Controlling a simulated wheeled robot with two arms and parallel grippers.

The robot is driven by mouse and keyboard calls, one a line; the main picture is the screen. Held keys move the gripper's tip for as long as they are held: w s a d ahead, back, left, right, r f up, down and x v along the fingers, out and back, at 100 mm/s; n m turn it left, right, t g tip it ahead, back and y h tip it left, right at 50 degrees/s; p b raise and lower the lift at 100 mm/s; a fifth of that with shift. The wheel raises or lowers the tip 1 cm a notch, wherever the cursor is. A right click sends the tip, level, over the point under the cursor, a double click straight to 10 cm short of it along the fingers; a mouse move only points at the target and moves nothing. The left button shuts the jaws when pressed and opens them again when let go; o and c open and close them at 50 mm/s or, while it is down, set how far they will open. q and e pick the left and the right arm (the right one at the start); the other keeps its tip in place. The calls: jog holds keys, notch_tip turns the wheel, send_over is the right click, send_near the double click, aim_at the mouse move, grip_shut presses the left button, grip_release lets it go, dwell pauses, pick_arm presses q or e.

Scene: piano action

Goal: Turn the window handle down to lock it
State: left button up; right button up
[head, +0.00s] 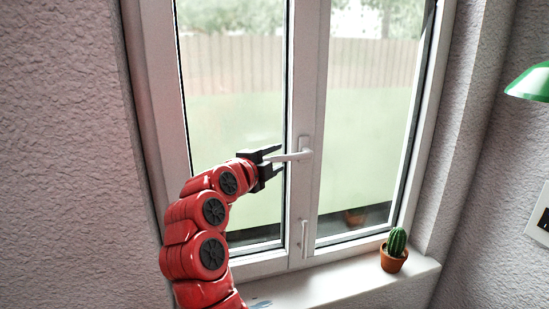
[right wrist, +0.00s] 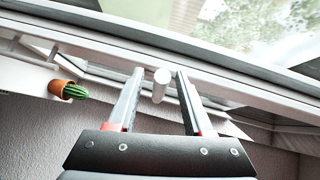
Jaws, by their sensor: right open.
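The white window handle (head: 296,155) is on the middle post of the window and points left, about level. My right gripper (head: 279,158) is open at the handle's free end, with one finger above it and one below. In the right wrist view, the handle (right wrist: 161,84) shows end-on between the two open fingers (right wrist: 160,73), with a gap on each side. I cannot tell if a finger touches it. My left gripper is not in view.
A potted cactus (head: 395,249) stands on the white sill (head: 330,283) at the right; it also shows in the right wrist view (right wrist: 68,90). A green lamp shade (head: 530,82) is at the right edge. A smaller white handle (head: 304,236) is lower on the window frame.

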jog(key=shift+c, duration=0.3)
grip_shut()
dwell(1.1)
